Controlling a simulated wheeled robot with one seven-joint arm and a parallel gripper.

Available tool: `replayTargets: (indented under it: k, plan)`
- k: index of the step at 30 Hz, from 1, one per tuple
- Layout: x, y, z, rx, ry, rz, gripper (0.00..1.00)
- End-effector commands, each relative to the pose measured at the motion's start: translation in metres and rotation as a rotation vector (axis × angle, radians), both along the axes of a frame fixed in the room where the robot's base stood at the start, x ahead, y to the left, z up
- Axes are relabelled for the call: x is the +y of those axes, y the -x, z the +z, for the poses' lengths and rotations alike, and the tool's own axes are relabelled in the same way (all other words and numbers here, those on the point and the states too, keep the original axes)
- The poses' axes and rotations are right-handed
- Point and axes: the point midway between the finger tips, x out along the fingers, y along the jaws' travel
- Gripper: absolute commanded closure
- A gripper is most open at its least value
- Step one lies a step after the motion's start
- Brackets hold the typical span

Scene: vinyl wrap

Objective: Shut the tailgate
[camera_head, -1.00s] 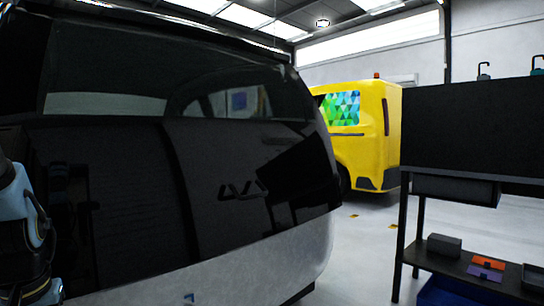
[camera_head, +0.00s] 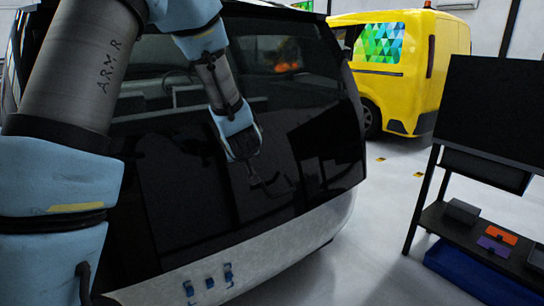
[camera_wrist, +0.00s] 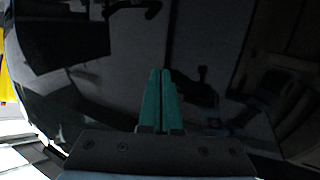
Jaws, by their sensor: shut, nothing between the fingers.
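The glossy black tailgate (camera_head: 190,200) hangs down across the rear of the vehicle in the head view. Its lower edge meets the pale bumper (camera_head: 290,240), and I see no clear gap there. The same dark glossy surface (camera_wrist: 230,60) fills most of the wrist view, with reflections in it. My gripper's teal fingers (camera_wrist: 159,98) are together and empty, pointing at that surface. Whether the fingertips touch it I cannot tell. In the head view my arm reaches over the tailgate's middle; the fingers are too dark against it to make out.
A dark shelf unit (camera_head: 500,105) stands at the right, with orange and purple boxes (camera_head: 497,240) and a blue bin (camera_head: 470,280) low down. A yellow van (camera_head: 400,70) is parked behind. Pale floor (camera_head: 375,230) lies clear between the vehicle and the shelf.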

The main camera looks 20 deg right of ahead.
Motion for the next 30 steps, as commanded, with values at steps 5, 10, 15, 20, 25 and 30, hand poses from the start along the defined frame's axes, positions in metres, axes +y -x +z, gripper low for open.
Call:
replayTargets:
  k: [5, 10, 15, 20, 25, 30]
  plan:
    - [-0.088, 0.026, -0.017, -0.184, -0.015, 0.131, 1.0]
    - [-0.119, 0.077, -0.04, -0.303, -0.102, 0.269, 1.0]
    - [-0.124, 0.11, -0.052, -0.356, -0.171, 0.343, 1.0]
    - [-0.122, 0.108, -0.053, -0.367, -0.185, 0.361, 1.0]
    - [-0.117, 0.082, -0.058, -0.365, -0.186, 0.362, 1.0]
    - [-0.111, 0.048, -0.066, -0.365, -0.186, 0.362, 1.0]
